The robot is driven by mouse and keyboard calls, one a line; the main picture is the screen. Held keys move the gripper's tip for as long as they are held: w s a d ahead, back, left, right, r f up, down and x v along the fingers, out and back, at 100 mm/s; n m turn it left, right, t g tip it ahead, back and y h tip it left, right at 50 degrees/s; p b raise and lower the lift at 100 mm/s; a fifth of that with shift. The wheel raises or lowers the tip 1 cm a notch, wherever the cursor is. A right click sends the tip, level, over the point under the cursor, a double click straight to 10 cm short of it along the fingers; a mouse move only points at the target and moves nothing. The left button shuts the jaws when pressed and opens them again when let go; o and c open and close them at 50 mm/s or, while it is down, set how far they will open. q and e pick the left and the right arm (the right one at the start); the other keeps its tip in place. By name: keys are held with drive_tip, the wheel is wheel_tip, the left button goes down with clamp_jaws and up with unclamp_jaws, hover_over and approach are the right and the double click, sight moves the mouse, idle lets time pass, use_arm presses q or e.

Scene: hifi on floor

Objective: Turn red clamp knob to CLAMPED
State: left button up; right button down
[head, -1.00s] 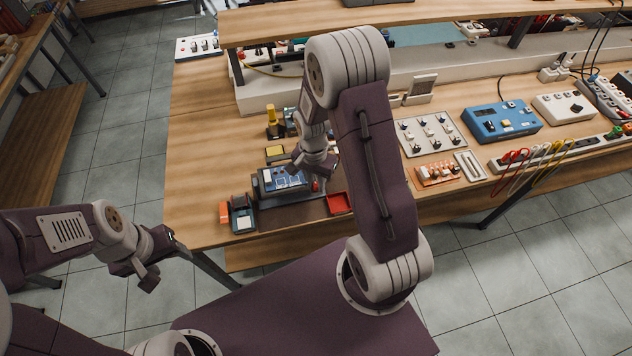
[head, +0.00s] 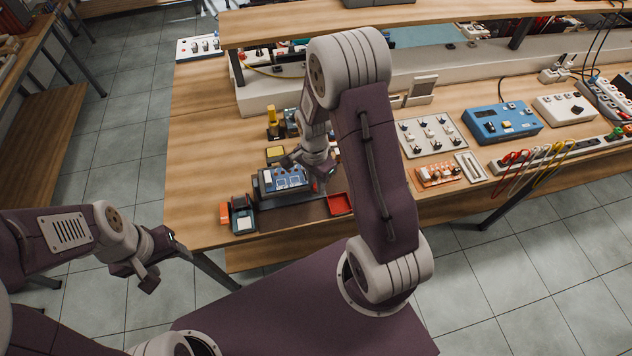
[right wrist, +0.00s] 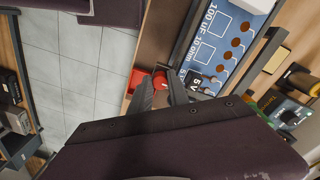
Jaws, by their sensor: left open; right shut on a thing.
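The red clamp knob (right wrist: 160,78) shows between the fingertips of my right gripper (right wrist: 161,88) in the right wrist view. That gripper is shut on it. The knob sits beside a blue circuit board (right wrist: 222,48) with printed labels and copper-coloured pads. In the head view the board (head: 285,179) lies in a dark fixture near the bench's front edge, with my right gripper (head: 322,181) at its right end. The knob is mostly hidden there, and I cannot read its markings. My left gripper (head: 146,272) is open and empty, out over the floor left of the bench.
A red tray (head: 340,204) lies just right of the fixture. An orange and dark holder (head: 240,215) stands at its left, and a yellow-topped pad (head: 276,153) behind it. Instruments and cables crowd the bench's right side. The bench's left end is mostly clear.

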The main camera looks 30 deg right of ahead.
sight(315, 184)
drive_tip(key=c, duration=1.2)
unclamp_jaws()
drive_tip(key=shift+d, duration=0.1)
drive_tip(key=shift+c, duration=0.2)
wheel_tip(315, 184, up, 9)
drive_tip(key=shift+w, duration=0.2)
